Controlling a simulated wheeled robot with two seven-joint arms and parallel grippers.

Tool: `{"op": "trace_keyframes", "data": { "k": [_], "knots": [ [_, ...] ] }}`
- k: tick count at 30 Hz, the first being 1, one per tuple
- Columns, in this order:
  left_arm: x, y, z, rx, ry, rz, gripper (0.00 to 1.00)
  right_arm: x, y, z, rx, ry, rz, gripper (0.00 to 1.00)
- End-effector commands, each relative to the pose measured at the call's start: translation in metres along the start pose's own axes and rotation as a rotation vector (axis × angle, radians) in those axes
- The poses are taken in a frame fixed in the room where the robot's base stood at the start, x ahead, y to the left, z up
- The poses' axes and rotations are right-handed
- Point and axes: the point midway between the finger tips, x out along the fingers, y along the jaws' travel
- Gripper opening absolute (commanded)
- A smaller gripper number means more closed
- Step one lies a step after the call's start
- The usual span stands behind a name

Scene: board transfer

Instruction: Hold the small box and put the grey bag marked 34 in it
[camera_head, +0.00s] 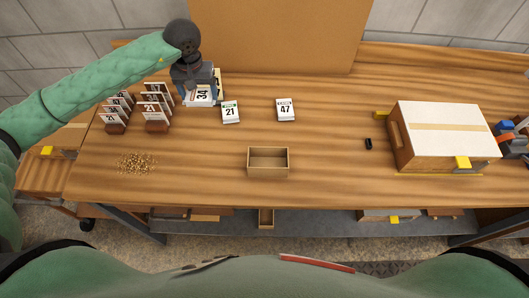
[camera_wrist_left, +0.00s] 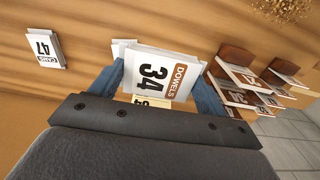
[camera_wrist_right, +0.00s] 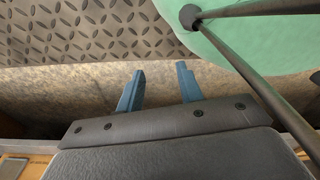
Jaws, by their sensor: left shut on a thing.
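The bag marked 34 (camera_head: 202,95) has a pale face with a large black number; in the left wrist view the same bag (camera_wrist_left: 160,72) shows a brown band reading DOWELS. My left gripper (camera_head: 198,90) is shut on it at the back left of the bench, with a blue finger on either side. The small box (camera_head: 268,162) is an open, empty wooden box near the front middle of the bench, to the right of and nearer than the bag. My right gripper (camera_wrist_right: 158,88) is open and empty, over the floor; it is not visible in the head view.
Bags marked 21 (camera_head: 230,111) and 47 (camera_head: 285,109) lie on the bench (camera_head: 330,150). Racks of cards (camera_head: 156,112) and loose pellets (camera_head: 136,163) are at the left. A large carton (camera_head: 445,130) and a small black object (camera_head: 368,144) are at the right. A yellow-labelled piece (camera_wrist_left: 150,101) shows below the held bag.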

Motion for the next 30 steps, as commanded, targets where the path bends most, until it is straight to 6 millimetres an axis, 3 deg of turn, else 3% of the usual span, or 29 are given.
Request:
{"op": "trace_keyframes", "data": {
  "k": [1,6,10,15,22,26,29,30],
  "knots": [
    [-0.015,0.000,0.006,0.001,-0.003,0.000,0.51,-0.011,0.003,0.017,-0.002,-0.010,0.002,0.36],
    [-0.026,0.000,0.019,0.001,-0.002,0.000,0.51,-0.014,0.007,0.064,-0.007,-0.023,0.006,0.36],
    [-0.030,-0.001,0.025,0.000,-0.001,0.001,0.51,-0.017,0.009,0.086,-0.010,-0.027,0.008,0.36],
    [-0.030,0.000,0.029,0.000,-0.001,0.001,0.51,-0.017,0.011,0.098,-0.011,-0.029,0.009,0.36],
    [-0.029,0.000,0.029,0.001,-0.001,0.001,0.51,-0.016,0.011,0.099,-0.011,-0.028,0.009,0.36],
    [-0.028,0.000,0.029,0.001,-0.001,0.001,0.51,-0.015,0.012,0.094,-0.011,-0.026,0.010,0.62],
    [-0.024,0.000,0.029,0.001,-0.001,0.001,0.51,-0.015,0.015,0.077,-0.012,-0.014,0.011,0.82],
    [-0.021,0.000,0.029,0.001,-0.001,0.001,0.51,-0.015,0.016,0.067,-0.012,-0.009,0.012,0.84]
  ]
}}
